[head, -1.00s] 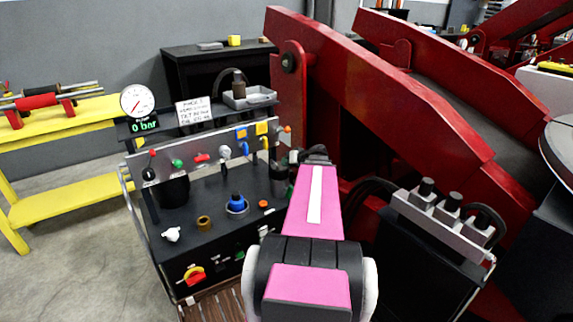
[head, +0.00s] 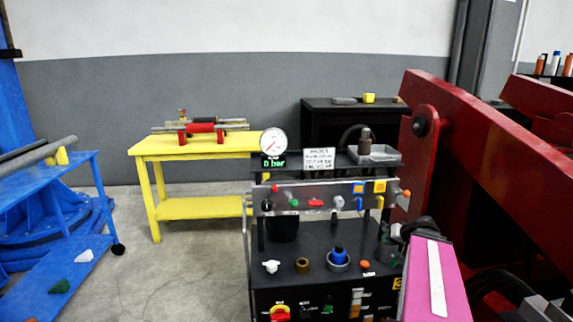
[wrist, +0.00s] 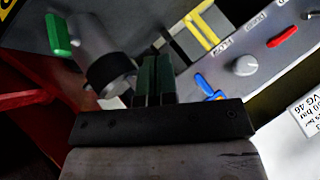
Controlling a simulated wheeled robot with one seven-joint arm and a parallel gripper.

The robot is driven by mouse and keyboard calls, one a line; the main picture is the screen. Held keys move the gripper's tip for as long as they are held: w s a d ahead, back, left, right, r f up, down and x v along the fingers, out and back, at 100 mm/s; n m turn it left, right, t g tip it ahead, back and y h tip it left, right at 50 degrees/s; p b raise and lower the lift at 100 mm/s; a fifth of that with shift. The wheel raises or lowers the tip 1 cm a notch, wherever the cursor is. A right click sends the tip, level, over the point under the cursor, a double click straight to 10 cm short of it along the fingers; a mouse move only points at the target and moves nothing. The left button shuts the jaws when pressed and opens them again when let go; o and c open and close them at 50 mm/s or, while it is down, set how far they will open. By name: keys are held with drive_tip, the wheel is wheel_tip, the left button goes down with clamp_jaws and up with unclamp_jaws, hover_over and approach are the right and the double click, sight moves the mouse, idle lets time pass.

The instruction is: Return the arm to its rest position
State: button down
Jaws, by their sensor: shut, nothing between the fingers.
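My arm's pink link (head: 436,280) shows at the lower right of the head view, beside the right side of the hydraulic console (head: 330,262). In the wrist view my gripper (wrist: 156,72) has its two dark fingers together, with nothing between them. The fingertips are close to a grey cylinder with a black collar (wrist: 103,58) and a green-handled part (wrist: 59,35); I cannot tell whether they touch. In the head view the gripper is not clearly visible at the end of the pink link.
The console carries a gauge reading 0 bar (head: 273,141), a sign (head: 319,160), and coloured levers. Red positioner beams (head: 480,150) rise close on the right. A yellow bench (head: 205,147) and blue frame (head: 75,215) stand left. Floor between them is open.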

drive_tip(key=s+a+f+g+h, duration=0.2)
drive_tip(key=s+a+f+g, duration=0.2)
drive_tip(key=a, duration=0.6)
drive_tip(key=s+a+f+n+g+h, duration=0.1)
drive_tip(key=s+a+f+g+h, duration=0.2)
drive_tip(key=a+f, duration=0.3)
drive_tip(key=s+a, duration=0.1)
drive_tip(key=a, duration=0.4)
drive_tip(key=shift+s+n+g+h, duration=0.3)
drive_tip(key=shift+s+g, duration=0.1)
